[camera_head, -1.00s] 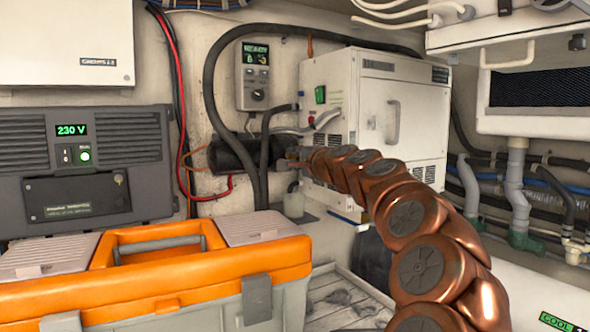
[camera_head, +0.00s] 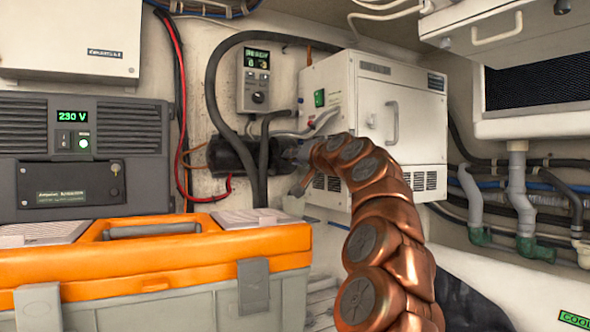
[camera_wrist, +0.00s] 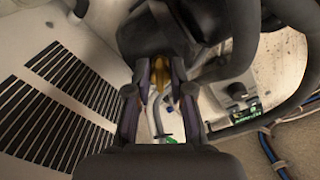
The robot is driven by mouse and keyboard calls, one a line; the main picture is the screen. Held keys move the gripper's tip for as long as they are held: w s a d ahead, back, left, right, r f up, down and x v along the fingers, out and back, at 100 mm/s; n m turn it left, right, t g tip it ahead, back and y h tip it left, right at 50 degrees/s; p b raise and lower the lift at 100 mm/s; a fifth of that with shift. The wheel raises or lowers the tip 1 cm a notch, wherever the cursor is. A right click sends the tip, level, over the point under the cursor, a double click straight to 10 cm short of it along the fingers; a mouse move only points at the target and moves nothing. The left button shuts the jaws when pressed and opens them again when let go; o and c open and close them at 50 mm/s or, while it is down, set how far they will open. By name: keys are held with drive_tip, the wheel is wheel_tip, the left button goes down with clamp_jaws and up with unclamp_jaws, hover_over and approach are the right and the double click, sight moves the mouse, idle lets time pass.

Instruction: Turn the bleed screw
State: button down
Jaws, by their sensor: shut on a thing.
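A small brass-yellow fitting, which I take for the bleed screw (camera_wrist: 158,76), shows between my fingertips in the wrist view. My gripper (camera_wrist: 159,88) is closed around it, one dark finger on each side. In the head view my gripper (camera_head: 300,158) is at the right end of a black cylinder (camera_head: 232,156), to the left of the white cabinet. It is small and partly hidden by my copper arm there, and the screw cannot be made out in that view.
An orange and grey toolbox (camera_head: 160,275) fills the lower left. The white cabinet (camera_head: 375,115) stands right behind my arm. A black hose (camera_head: 212,85) loops around the control panel (camera_head: 254,78). Pipes and hoses (camera_head: 520,200) run along the right wall.

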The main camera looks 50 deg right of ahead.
drive_tip(key=shift+f+n+b, duration=0.1)
drive_tip(key=shift+n+b, duration=0.8)
drive_tip(key=shift+n, duration=2.3)
drive_tip(key=c, duration=1)
unclamp_jaws()
drive_tip(key=shift+d, duration=0.1)
drive_tip(key=shift+s, duration=0.1)
